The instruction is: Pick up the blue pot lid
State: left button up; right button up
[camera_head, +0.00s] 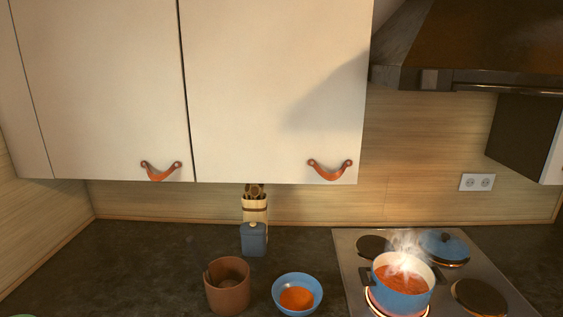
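The blue pot lid (444,245) lies on the back right burner of the stove, knob up, behind and to the right of the blue pot (401,284). The pot stands uncovered on the glowing front left burner, holds orange-red food and gives off steam. The lid's left edge is close to the pot's rim and steam; I cannot tell whether they touch. Neither of my grippers shows in the head view.
The stove (352,246) has bare burners at back left and front right. A blue bowl (311,281) with orange contents, a brown pot (228,287) and a blue canister (254,240) stand on the counter (150,265). White cabinets (275,80) and the range hood (470,50) hang above.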

aim_at(450, 246)
jog(key=z, duration=1.25)
jog(key=i+l, duration=0.2)
jog(key=l, duration=0.05)
